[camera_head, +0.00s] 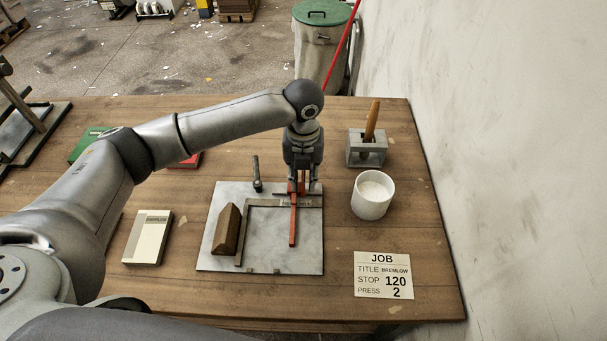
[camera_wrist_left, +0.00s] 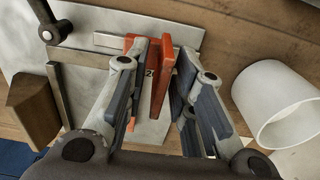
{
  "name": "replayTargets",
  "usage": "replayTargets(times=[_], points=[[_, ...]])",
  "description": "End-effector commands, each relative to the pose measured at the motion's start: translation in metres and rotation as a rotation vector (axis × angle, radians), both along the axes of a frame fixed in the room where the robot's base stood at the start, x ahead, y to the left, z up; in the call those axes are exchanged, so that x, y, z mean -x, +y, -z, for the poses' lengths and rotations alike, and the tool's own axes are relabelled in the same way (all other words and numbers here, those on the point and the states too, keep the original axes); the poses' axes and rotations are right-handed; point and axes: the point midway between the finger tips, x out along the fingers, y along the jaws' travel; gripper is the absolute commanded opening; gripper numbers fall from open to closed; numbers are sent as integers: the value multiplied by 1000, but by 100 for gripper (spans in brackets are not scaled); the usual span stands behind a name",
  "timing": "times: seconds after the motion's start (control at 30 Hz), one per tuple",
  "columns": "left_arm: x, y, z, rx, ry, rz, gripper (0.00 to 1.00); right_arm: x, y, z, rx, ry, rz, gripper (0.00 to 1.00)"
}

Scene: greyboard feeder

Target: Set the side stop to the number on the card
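The job card (camera_head: 384,275) lies at the front right of the table and reads TITLE BREMLOW, STOP 120, PRESS 2. The red side stop (camera_head: 293,226) sits on the right part of the grey feeder board (camera_head: 307,258), by the metal scale bar. My left gripper (camera_head: 302,186) is down at the stop's far end, pointing at the board. In the left wrist view its fingers stand on both sides of the red stop (camera_wrist_left: 161,80), with a gap showing between the left finger and the stop. Scale digits are partly hidden there. My right gripper is not in view.
A white cup (camera_head: 372,195) and a grey holder with a wooden-handled tool (camera_head: 367,149) stand to the right. A book (camera_head: 148,237) lies left of the board.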

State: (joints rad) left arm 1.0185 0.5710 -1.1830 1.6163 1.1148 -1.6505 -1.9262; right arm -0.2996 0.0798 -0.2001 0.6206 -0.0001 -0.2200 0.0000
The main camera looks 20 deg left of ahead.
Motion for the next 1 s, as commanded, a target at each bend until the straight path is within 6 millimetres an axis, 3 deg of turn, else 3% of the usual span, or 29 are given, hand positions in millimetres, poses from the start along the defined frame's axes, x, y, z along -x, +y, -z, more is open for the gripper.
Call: replayTargets(times=[0.17, 0.47, 0.73, 0.97, 1.0], points=[[0, 0, 0, 0, 0, 0, 0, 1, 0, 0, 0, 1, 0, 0], [0, 0, -1, 0, 0, 0, 0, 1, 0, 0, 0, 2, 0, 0], [-5, -20, -3, 3, 1, 1, 0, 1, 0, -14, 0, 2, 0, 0], [-6, -20, -1, 1, 0, 0, 0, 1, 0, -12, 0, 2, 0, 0], [-6, -20, -1, 1, 0, 0, 8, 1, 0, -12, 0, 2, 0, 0]])
